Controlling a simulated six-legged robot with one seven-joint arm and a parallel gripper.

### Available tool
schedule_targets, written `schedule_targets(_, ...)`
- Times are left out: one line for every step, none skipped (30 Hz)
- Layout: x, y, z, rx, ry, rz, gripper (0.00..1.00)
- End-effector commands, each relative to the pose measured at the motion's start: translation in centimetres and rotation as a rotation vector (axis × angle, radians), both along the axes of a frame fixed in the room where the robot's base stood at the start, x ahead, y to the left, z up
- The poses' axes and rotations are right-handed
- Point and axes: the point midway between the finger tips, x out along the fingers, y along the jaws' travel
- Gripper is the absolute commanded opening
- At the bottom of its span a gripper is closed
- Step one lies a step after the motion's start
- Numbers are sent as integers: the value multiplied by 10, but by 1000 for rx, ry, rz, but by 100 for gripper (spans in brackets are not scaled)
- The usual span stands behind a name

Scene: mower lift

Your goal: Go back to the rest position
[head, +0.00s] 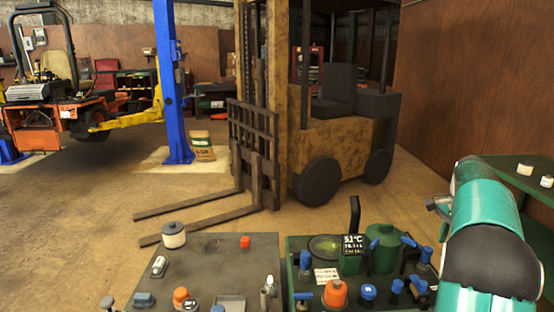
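My teal and black arm stands at the right edge of the head view, large and close. It covers part of a green shelf behind it. A small grey part juts from its left side, and I cannot tell what it is. I cannot make out my gripper or its fingers in this view. Nothing is visibly held.
A grey bench top (215,260) with small parts and a green panel (300,247) with blue-handled valves stand close in front. A yellow forklift (335,142), forks low, stands beyond. A blue lift post (172,85) and an orange mower (36,130) are at left.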

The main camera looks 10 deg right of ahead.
Motion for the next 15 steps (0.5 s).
schedule_targets(-1,23,16,-8,-22,57,34)
schedule_targets(-3,35,23,-13,-32,91,34)
schedule_targets(-5,51,31,-19,-45,139,34)
schedule_targets(-8,63,38,-25,-55,174,34)
schedule_targets(-11,75,43,-30,-65,209,34)
schedule_targets(-14,92,51,-38,-79,256,34)
schedule_targets(-18,104,56,-43,-89,293,34)
schedule_targets(-22,117,60,-50,-99,329,34)
schedule_targets(-27,133,66,-58,-111,378,34)
schedule_targets(-32,145,69,-66,-120,415,34)
schedule_targets(-37,156,73,-73,-129,451,34)
schedule_targets(-44,173,78,-84,-142,501,34)
schedule_targets(-49,184,80,-91,-152,538,34)
schedule_targets(-55,196,82,-99,-160,577,34)
schedule_targets(-64,211,84,-110,-171,625,34)
